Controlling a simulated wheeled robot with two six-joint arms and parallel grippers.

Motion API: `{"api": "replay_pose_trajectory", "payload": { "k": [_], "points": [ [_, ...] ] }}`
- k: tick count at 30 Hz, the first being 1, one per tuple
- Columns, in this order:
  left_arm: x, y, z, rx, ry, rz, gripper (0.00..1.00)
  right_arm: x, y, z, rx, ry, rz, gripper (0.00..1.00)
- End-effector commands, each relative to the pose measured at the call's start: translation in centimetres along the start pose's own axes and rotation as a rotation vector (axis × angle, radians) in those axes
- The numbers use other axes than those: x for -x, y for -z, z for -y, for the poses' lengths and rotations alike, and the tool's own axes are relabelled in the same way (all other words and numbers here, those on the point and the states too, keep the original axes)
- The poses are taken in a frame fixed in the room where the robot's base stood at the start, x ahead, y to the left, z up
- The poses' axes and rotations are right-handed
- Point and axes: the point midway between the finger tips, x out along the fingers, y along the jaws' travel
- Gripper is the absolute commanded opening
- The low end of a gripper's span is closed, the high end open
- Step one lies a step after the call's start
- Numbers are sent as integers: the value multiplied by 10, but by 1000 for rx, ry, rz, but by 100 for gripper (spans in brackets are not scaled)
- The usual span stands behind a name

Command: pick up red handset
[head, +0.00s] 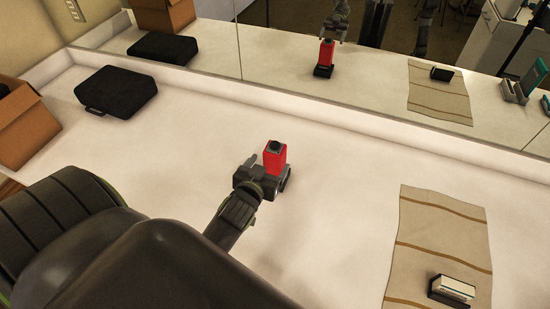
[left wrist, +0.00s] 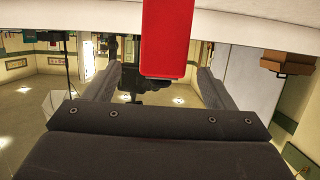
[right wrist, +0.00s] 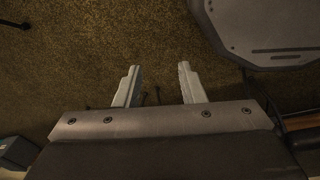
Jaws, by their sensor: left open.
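The red handset (head: 275,160) stands upright on the white counter with a dark top end. It also shows large in the left wrist view (left wrist: 168,42), at the top centre, between the two fingers in the picture. My left gripper (head: 269,170) is open around the handset's lower part in the head view, and its fingers (left wrist: 156,84) look apart from the red sides. The handset's foot is hidden by the gripper. My right gripper (right wrist: 159,66) is open and empty over a brown speckled floor, and is not seen in the head view.
A black case (head: 117,91) and a cardboard box (head: 27,125) stand at the left. A striped cloth (head: 430,235) with a small black-and-white item (head: 452,290) lies at the right. A mirror (head: 300,62) behind the low back ledge reflects the scene. The counter around the handset is clear.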

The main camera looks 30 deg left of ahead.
Motion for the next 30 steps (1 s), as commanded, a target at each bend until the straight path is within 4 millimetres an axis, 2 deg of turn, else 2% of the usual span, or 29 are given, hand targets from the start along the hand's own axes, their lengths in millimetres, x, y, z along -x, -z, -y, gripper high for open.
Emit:
{"api": "replay_pose_trajectory", "payload": {
  "k": [3, 8, 14, 24, 30],
  "points": [
    [-19, 2, 0, -3, 0, -1, 77, 3, 13, 0, 2, 1, -17, 36],
    [-32, 0, 0, -1, 0, 1, 77, 4, 26, 0, 4, 1, -38, 36],
    [-42, 2, 1, -3, 0, 0, 77, 8, 24, 0, 3, 1, -35, 36],
    [-81, 2, 4, -1, 0, 0, 77, 16, 15, -1, 2, 1, -21, 36],
    [-87, 1, 4, 0, 0, 0, 77, 17, 16, -1, 2, 1, -21, 36]
  ]
}}
